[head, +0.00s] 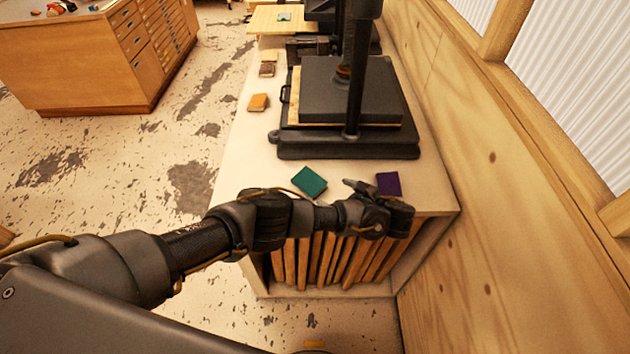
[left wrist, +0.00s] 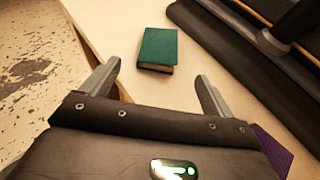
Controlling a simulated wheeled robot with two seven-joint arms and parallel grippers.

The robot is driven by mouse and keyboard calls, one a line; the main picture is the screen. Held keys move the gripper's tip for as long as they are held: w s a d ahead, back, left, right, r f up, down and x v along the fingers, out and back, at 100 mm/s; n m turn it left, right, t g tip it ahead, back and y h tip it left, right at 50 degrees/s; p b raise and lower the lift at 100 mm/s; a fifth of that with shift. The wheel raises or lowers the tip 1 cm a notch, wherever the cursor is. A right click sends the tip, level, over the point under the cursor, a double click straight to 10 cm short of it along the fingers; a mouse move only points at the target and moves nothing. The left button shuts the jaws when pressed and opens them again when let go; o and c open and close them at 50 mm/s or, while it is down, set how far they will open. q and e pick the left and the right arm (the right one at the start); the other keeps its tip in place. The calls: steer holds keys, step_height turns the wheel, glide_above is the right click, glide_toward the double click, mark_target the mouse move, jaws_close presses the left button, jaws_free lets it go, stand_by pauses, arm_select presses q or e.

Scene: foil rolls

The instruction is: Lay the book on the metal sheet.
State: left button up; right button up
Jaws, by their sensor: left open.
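A green book (head: 309,182) lies flat on the pale bench top, left of my left gripper (head: 350,190). In the left wrist view the green book (left wrist: 157,50) lies ahead, beyond the open, empty fingers (left wrist: 158,72), not touching them. A purple book (head: 388,184) lies just behind the gripper's right part. Its corner shows in the left wrist view (left wrist: 272,150). No separate metal sheet is clear to me; the press behind has a dark flat plate (head: 340,84) and a dark base (head: 345,148). My right gripper is out of view.
Upright boards (head: 330,262) fill the shelf below the bench top. A wooden wall (head: 490,180) closes the right side. A drawer cabinet (head: 80,60) stands far left.

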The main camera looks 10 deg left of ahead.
mark_target(310, 182)
arm_select(q)
steer(key=b+x, duration=0.1)
steer(key=x, duration=0.1)
steer(key=b+x, duration=0.2)
steer(key=shift+a+f, duration=0.1)
steer(key=shift+f, duration=0.3)
steer(key=shift+w+a+b, duration=0.35)
steer(key=shift+a+b, duration=0.1)
steer(key=shift+a, duration=0.1)
steer(key=b+x, duration=0.3)
steer(key=shift+f, duration=0.2)
steer(key=shift+w+a+f+p, duration=0.1)
steer(key=shift+w+a+p, duration=0.2)
steer(key=shift+a, duration=0.15)
steer(key=shift+w+a+p, duration=0.2)
steer(key=shift+a+p, duration=0.05)
steer(key=shift+a, duration=0.2)
steer(key=shift+c, duration=0.7)
steer(key=c, duration=1)
steer(key=shift+c, duration=0.2)
